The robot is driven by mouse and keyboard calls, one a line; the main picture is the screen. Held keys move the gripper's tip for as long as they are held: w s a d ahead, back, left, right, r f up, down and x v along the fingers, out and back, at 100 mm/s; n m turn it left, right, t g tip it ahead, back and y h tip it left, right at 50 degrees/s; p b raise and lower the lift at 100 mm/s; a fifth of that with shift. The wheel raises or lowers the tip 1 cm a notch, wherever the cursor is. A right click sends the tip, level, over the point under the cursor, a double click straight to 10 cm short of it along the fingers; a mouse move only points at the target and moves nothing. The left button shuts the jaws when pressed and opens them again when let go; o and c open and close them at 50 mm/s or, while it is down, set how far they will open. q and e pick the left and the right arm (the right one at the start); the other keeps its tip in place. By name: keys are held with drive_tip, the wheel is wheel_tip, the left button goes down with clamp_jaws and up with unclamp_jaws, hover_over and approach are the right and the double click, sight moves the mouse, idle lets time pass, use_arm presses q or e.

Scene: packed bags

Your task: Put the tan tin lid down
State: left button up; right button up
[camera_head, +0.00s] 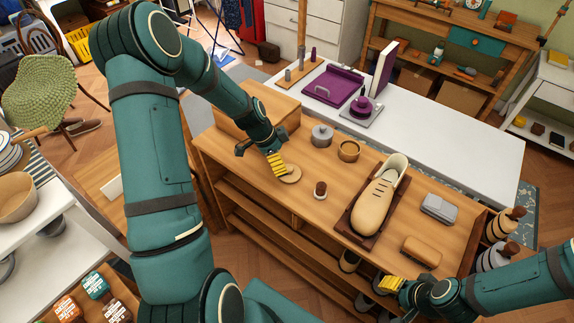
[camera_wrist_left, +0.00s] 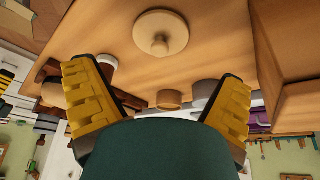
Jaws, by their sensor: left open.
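The tan tin lid (camera_head: 291,175) is a flat round disc lying on the wooden bench top. In the left wrist view the lid (camera_wrist_left: 174,24) shows its small central knob, apart from both fingers. My left gripper (camera_head: 278,165) is close beside the lid in the head view, and its yellow fingers (camera_wrist_left: 157,78) are spread wide with nothing between them. A round tan tin (camera_head: 348,150), open at the top, stands behind the lid to the right. My right gripper (camera_head: 392,284) is low at the bench's front right; its opening is not clear.
A grey lidded tin (camera_head: 321,136) stands beside the tan tin. A small dark-topped item (camera_head: 320,190) lies right of the lid. A tan shoe (camera_head: 377,200) on a dark tray, a grey box (camera_head: 438,208) and a tan brush (camera_head: 421,251) occupy the right side.

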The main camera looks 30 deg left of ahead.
use_arm(q)
drive_tip(key=shift+v, duration=2.4)
